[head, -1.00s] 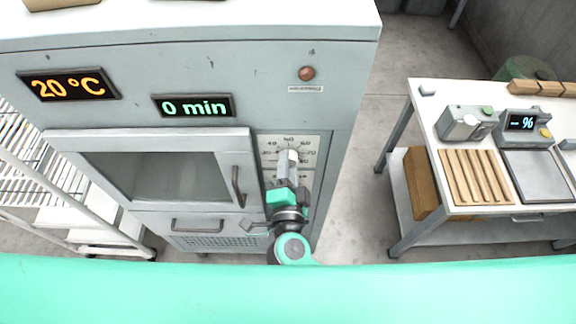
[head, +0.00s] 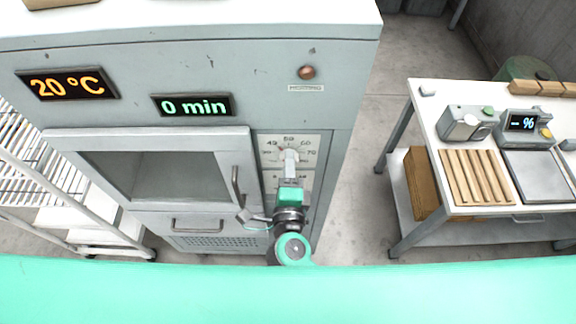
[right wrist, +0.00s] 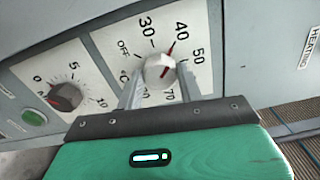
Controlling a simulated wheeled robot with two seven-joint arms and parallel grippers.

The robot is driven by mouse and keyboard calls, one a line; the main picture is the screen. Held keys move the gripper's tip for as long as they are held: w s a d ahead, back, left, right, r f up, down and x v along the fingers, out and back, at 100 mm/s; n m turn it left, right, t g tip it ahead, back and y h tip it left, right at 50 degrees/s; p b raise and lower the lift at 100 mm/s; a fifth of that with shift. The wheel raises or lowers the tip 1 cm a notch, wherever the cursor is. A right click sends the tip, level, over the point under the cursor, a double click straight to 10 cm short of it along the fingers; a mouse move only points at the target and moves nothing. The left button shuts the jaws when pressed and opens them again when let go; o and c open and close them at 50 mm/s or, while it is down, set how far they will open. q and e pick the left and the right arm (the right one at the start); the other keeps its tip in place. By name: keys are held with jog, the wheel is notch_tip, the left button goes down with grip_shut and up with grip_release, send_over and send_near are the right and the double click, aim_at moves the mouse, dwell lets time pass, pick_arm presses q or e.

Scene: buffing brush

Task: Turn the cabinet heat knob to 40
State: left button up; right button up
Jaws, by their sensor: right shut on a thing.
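The heat knob (right wrist: 158,69) is a pale round knob on a white dial plate (right wrist: 110,40) marked OFF, 30, 40, 50 and 70. A red mark at its edge points toward 40. My right gripper (right wrist: 159,85) is shut on this knob, one finger on each side. In the head view my right gripper (head: 290,160) reaches up to the dial plate (head: 308,145) and hides much of the knob. The cabinet (head: 230,65) shows 20 °C on its temperature display (head: 68,85). My left gripper is not in view.
A second knob (right wrist: 65,97) with a 0, 5, 10 scale is beside the heat dial. The cabinet door (head: 235,180) has a handle close to my right arm. A timer display (head: 193,105) reads 0 min. A worktable (head: 440,190) stands right, beyond open floor.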

dwell(0.3)
jog(key=o, duration=1)
jog(key=s+b, duration=0.6)
jog(key=s, duration=0.7)
jog(key=shift+s, duration=0.4)
